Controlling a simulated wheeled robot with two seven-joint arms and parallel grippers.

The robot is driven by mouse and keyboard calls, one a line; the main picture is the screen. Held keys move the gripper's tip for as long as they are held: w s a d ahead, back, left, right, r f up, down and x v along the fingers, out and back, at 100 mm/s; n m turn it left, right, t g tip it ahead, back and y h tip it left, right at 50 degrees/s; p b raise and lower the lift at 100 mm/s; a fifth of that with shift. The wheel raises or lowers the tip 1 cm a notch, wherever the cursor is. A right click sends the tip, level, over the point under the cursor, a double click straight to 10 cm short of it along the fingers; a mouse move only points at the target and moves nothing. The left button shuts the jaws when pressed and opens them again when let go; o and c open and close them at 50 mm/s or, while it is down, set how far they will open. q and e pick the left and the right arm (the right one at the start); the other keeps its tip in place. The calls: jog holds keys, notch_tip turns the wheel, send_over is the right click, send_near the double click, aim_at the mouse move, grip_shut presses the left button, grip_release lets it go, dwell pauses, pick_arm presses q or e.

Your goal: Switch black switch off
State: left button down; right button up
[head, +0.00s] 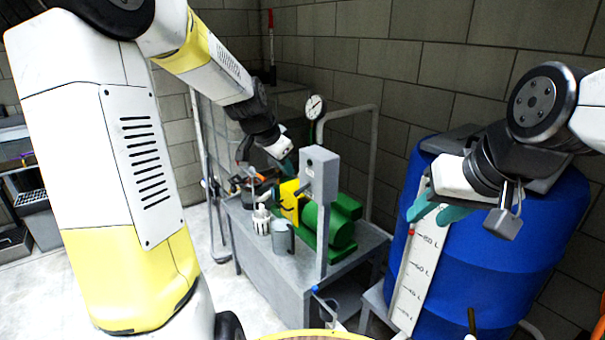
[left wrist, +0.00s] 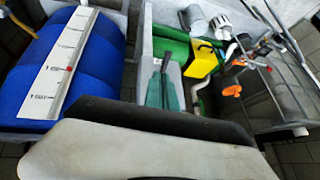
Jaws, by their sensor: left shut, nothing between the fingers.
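A grey switch box (head: 319,172) stands on top of a grey post beside the green pump, in the head view. I cannot clearly make out the black switch on it. My left gripper (head: 289,168) is just left of the box, with its teal fingers pointing toward it. In the left wrist view its fingers (left wrist: 164,90) are together and empty. Whether they touch the box is unclear. My right gripper (head: 438,211) is in front of the blue barrel, its two teal fingertips apart and nothing visible between them.
The green pump (head: 328,228) and a yellow part (head: 290,201) sit on a grey metal table (head: 268,262) with a grey jug (head: 283,238) and a white filter (head: 262,220). The blue barrel (head: 455,275) with a white scale stands right. A pressure gauge (head: 315,107) rises behind.

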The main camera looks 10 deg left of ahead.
pick_arm(q)
jog(key=s+r, duration=0.1)
jog(key=s+a, duration=0.1)
jog(key=s+r, duration=0.1)
jog(key=shift+a+r, duration=0.3)
jog(key=shift+r, duration=0.05)
jog(key=s+d+r+n, duration=0.1)
jog(key=s+n, duration=0.3)
jog(key=s, duration=0.7)
jog(key=s+d+r+n, duration=0.1)
jog(key=s+r+n, duration=0.2)
jog(key=s, duration=0.9)
jog(key=shift+s+d+n, duration=0.2)
jog(key=shift+s+n, duration=0.1)
jog(key=shift+n, duration=0.1)
